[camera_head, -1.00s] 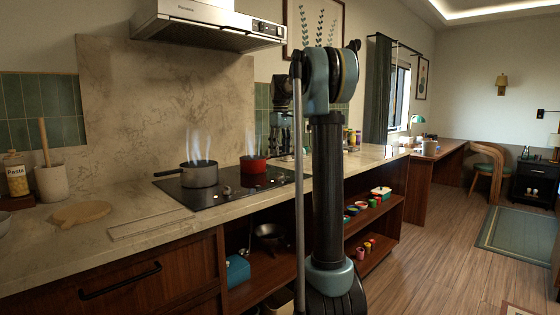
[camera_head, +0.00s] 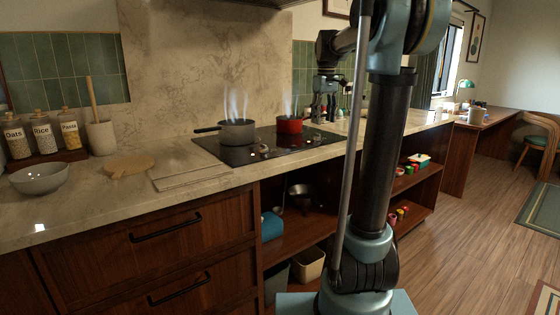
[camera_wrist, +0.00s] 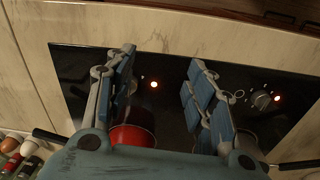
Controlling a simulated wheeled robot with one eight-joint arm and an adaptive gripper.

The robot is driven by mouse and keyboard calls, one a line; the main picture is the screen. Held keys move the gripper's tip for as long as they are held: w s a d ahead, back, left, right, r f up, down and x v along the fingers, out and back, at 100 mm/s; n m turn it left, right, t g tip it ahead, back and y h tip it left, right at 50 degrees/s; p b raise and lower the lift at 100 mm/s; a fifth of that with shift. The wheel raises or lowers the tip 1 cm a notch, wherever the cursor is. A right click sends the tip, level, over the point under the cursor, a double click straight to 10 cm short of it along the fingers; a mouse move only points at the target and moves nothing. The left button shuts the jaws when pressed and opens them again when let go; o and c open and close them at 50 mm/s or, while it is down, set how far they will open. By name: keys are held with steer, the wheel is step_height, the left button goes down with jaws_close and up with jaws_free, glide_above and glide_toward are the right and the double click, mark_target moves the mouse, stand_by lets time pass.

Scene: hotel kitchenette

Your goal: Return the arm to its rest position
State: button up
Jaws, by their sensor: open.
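My arm rises in the right half of the head view and bends over the counter. My gripper (camera_head: 325,108) hangs above the right part of the black cooktop (camera_head: 233,154), just right of the red pot (camera_head: 289,124) in that view. In the wrist view my gripper (camera_wrist: 162,85) has its two fingers apart with nothing between them. The red pot (camera_wrist: 132,137) shows partly behind the left finger there. A grey pot (camera_head: 237,132) stands left of the red one, and flames or vapour rise above both pots.
A range hood edge hangs above the cooktop. A wooden board (camera_head: 129,166), a grey bowl (camera_head: 38,178), several labelled jars and a utensil crock (camera_head: 101,137) stand on the counter at left. Open shelves (camera_head: 297,232) lie under the counter. The wooden floor (camera_head: 470,235) at right is clear.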

steer(key=s+f+m+t, duration=0.1)
steer(key=s+f+m, duration=0.1)
steer(key=s+f, duration=1.2)
steer(key=s+d+f+m, duration=0.1)
steer(key=s+f+m, duration=0.2)
steer(key=s+f, duration=1.2)
steer(key=s, duration=0.5)
steer(key=shift+m+t, duration=0.3)
steer(key=shift+t, duration=0.1)
steer(key=shift+d, duration=0.1)
steer(key=shift+w+f, duration=0.2)
steer(key=shift+w, duration=0.15)
